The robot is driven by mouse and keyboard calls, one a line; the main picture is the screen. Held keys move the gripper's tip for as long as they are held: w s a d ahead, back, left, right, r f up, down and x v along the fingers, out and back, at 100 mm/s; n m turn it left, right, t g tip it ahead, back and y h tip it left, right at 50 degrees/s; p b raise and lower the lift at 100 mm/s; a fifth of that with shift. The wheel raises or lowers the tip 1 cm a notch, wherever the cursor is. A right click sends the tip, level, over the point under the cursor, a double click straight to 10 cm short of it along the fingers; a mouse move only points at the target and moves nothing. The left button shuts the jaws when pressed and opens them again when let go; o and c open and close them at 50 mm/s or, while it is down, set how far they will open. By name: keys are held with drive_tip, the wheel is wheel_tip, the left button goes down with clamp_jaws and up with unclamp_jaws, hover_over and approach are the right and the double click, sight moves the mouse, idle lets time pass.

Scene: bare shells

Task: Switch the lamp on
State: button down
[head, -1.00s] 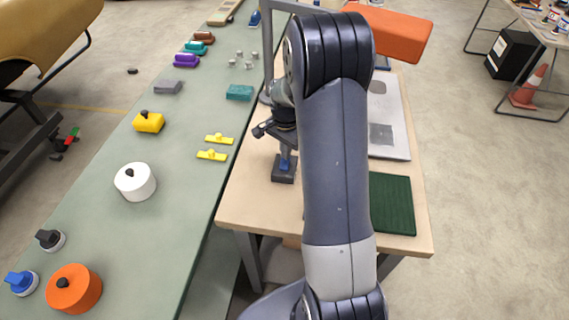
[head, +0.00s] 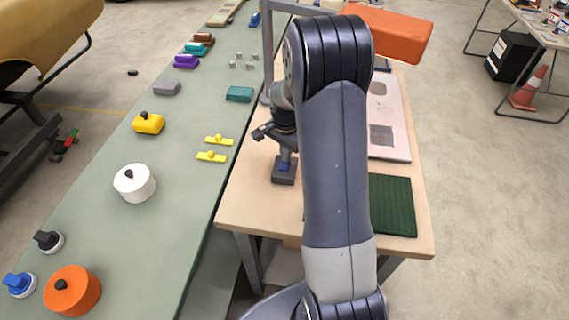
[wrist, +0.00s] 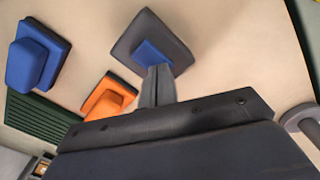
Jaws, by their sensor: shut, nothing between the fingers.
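The lamp has an orange shade (head: 395,35) on a grey post (head: 268,45), over a pale panel (head: 395,110). A dark grey square block with a blue centre (head: 284,172) stands on the wooden table; it also shows in the wrist view (wrist: 124,45). My gripper (head: 287,155) is shut and empty, pointing down at this block. In the wrist view its fingertips (wrist: 158,70) overlap the edge of the blue centre; whether they press it I cannot tell. A blue switch-like block (wrist: 35,60) and an orange one (wrist: 107,98) sit nearby, hidden behind my arm in the head view.
A dark green ribbed mat (head: 392,205) lies at the table's right front. The lamp's round base (wrist: 302,120) shows at the wrist view's right. A green bench (head: 110,230) on the left holds knobs and coloured blocks. My arm hides the table's middle.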

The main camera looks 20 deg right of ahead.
drive_tip(key=shift+r+p, duration=2)
drive_tip(key=shift+r, duration=1.3)
drive_tip(key=shift+f, duration=0.1)
